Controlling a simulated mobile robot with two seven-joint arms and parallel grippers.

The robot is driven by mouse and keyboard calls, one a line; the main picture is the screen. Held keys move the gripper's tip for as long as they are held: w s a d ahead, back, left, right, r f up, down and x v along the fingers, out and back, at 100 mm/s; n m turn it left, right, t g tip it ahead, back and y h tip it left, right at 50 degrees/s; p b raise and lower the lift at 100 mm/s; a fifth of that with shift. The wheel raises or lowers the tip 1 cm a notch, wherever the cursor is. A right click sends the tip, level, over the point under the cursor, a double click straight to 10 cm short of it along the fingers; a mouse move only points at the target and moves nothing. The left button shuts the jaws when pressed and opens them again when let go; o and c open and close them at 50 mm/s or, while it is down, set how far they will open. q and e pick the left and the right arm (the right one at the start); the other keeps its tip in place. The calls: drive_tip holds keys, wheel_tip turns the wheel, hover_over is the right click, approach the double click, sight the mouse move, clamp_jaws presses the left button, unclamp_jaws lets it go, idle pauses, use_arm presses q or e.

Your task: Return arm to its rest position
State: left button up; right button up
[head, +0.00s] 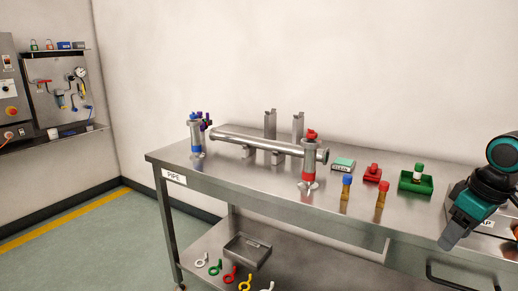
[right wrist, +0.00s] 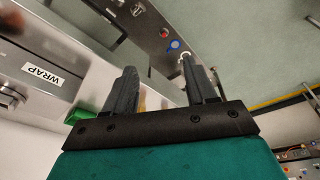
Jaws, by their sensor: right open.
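My right arm comes in at the right edge of the head view. Its teal and black gripper (head: 449,238) hangs over the right part of the steel table and points down. In the right wrist view the gripper (right wrist: 158,68) has its two dark fingers wide apart, with nothing held between them. Past the fingers show the table's edge and the floor. My left gripper does not show in either view.
A metal tray (head: 247,251) and several coloured hooks lie below. Floor at left is clear.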

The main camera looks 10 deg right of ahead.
drive_tip(key=s+d+f+m+t, duration=0.1)
drive_tip(key=s+d+f, duration=0.15)
drive_tip(key=f, duration=0.55)
drive_tip(key=s+d+f, duration=0.2)
drive_tip(key=s+f, duration=0.2)
drive_tip(key=f, duration=0.3)
drive_tip(key=s+a+f+t, duration=0.1)
drive_tip(key=s+a+f, duration=0.15)
drive_tip(key=f, duration=0.25)
drive_tip(key=s+a+f+t, duration=0.1)
drive_tip(key=s+a+f, duration=0.15)
drive_tip(key=f, duration=0.25)
drive_tip(key=s+a+f+t, duration=0.1)
drive_tip(key=a+f, duration=0.2)
drive_tip(key=a, duration=0.4)
drive_tip(key=s+a+f+t, duration=0.1)
drive_tip(key=a+f, duration=0.3)
drive_tip(key=a, duration=0.4)
drive_tip(key=w+a+r+t+y, duration=0.1)
drive_tip(key=a+r+t, duration=0.2)
drive_tip(key=a, duration=1)
drive_tip(key=shift+r+y, duration=0.15)
drive_tip(key=shift+y, duration=0.15)
